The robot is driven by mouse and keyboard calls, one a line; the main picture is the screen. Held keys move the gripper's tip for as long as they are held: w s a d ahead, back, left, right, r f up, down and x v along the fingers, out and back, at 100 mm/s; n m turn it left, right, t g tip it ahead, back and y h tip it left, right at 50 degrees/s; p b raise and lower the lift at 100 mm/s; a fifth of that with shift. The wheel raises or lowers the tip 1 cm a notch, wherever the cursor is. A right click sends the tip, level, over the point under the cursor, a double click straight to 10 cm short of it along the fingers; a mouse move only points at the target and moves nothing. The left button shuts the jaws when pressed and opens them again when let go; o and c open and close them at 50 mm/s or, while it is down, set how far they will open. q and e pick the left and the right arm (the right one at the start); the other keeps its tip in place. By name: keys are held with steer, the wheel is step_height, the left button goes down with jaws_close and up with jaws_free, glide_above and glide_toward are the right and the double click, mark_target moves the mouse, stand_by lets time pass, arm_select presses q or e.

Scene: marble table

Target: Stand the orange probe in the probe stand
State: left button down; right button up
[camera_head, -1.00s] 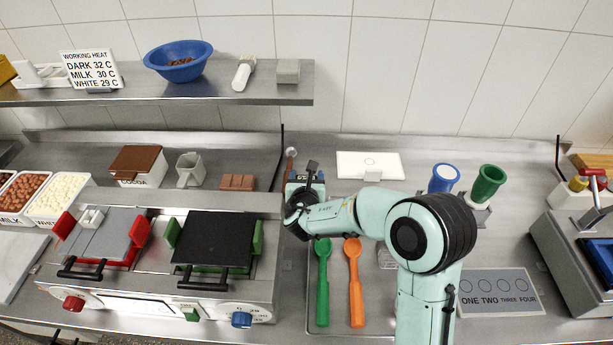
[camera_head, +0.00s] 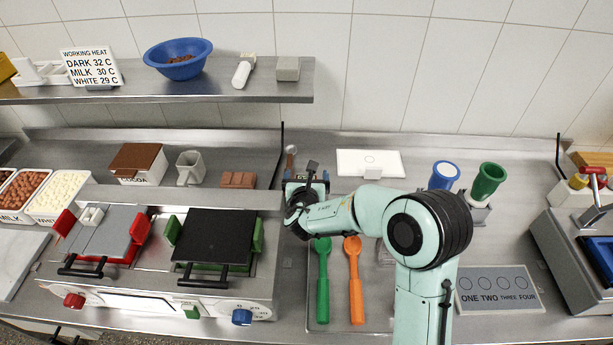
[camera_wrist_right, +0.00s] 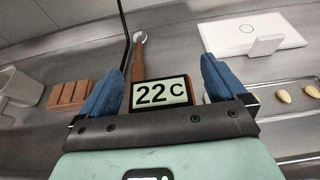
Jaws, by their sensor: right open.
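A slim orange-brown rod with a pale round end (camera_wrist_right: 138,62), which I take for the orange probe, lies beyond a small display box reading 22 C (camera_wrist_right: 160,93). Whether the two are joined I cannot tell. In the head view the rod's round end (camera_head: 291,150) shows just behind my right gripper (camera_head: 306,176). My right gripper (camera_wrist_right: 163,82) is open, its blue fingers on either side of the display box and of the rod's near end. No probe stand can be picked out with certainty. My left gripper is out of view.
A green spoon (camera_head: 322,285) and an orange spoon (camera_head: 355,285) lie in front of my right gripper. A white board (camera_head: 350,164) lies behind my arm. Blue (camera_head: 443,176) and green (camera_head: 488,182) cups stand right. A black-topped heater (camera_head: 213,238) and chocolate block (camera_head: 238,180) are left.

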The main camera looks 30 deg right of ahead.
steer(key=shift+r, duration=0.1)
arm_select(q)
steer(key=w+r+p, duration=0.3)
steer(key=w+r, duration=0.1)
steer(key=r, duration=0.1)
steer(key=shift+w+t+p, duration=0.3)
steer(key=shift+p, duration=0.05)
arm_select(e)
step_height(320, 180, up, 20)
